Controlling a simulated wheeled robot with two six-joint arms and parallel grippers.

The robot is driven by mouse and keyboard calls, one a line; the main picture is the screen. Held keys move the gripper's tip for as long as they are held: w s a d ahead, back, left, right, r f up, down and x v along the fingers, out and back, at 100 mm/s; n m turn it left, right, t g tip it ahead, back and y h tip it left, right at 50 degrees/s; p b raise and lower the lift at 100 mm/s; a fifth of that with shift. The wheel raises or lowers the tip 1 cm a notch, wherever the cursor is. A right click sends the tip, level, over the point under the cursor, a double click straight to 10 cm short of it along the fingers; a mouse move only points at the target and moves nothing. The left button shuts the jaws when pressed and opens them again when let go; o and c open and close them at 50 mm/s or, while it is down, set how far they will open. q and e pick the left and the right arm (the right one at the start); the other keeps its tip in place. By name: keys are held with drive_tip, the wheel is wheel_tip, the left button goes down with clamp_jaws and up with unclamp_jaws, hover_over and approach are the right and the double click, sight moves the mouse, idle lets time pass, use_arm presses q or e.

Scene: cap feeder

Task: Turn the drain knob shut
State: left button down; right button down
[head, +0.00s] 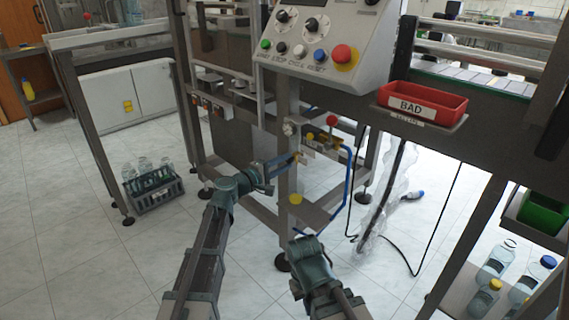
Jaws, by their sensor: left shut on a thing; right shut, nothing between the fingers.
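The air unit on the machine's post has a round gauge (288,129), brass-coloured parts (310,138) and a red ball-topped lever (333,120). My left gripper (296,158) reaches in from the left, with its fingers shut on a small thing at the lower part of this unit. That is where the drain knob seems to be, but the fingers mostly hide it and its turn cannot be read. My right gripper (298,234) is lower, below the unit and apart from it, shut and empty.
A blue hose (349,180) bends down right of the unit. A control panel (325,45) overhangs above. A red BAD bin (422,101) sits at right. A bottle crate (153,188) stands on the floor at left.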

idle(0.4)
use_arm(q)
drive_tip(key=c, duration=0.6)
unclamp_jaws()
drive_tip(key=shift+a, duration=0.1)
drive_tip(key=v, duration=1.3)
drive_tip(key=shift+s+a, duration=0.25)
drive_tip(key=shift+s, duration=0.05)
